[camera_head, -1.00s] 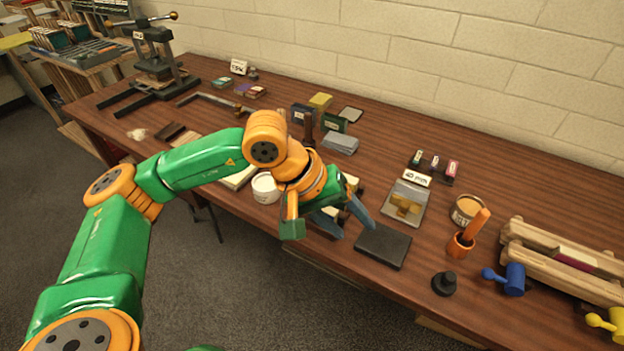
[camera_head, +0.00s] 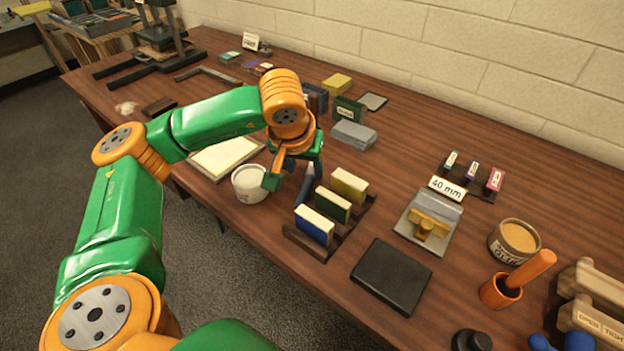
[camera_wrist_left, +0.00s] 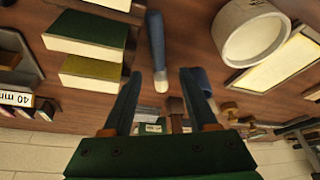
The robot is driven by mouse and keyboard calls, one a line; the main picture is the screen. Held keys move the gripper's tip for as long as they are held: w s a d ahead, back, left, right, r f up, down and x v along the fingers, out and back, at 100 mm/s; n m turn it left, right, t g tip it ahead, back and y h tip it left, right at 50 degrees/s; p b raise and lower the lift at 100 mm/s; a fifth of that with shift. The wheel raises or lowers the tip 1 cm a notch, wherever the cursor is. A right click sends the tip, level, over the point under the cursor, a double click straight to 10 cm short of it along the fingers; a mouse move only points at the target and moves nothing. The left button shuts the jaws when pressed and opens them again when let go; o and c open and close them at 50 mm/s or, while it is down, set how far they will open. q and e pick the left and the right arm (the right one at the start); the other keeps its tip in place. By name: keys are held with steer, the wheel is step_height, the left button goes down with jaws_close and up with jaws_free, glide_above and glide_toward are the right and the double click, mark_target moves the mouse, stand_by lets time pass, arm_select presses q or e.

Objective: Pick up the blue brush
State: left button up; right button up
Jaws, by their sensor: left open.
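The blue brush (camera_wrist_left: 156,50) shows in the left wrist view as a blue handle with a pale, rounded end. It lies between the green block and the white tub, its end near the gap between my fingertips. My left gripper (camera_wrist_left: 160,75) is open, with one finger on each side of that gap, and nothing is held. In the head view my left gripper (camera_head: 303,188) is low between the white tub and the block rack. There the brush is hard to tell from my blue-grey fingers. My right gripper is not in view.
A white tub (camera_head: 237,190) stands just left of my gripper. A rack (camera_head: 312,248) with blue, green and yellow blocks is close on its right. A black pad (camera_head: 392,277) lies farther right. An orange cup (camera_head: 497,292) holds an orange-handled tool.

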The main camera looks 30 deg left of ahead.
mark_target(308, 178)
arm_select(q)
steer(key=x, duration=0.5)
steer(key=shift+w+p, duration=0.1)
steer(key=shift+p, duration=0.3)
steer(key=shift+r, duration=0.1)
jaws_close()
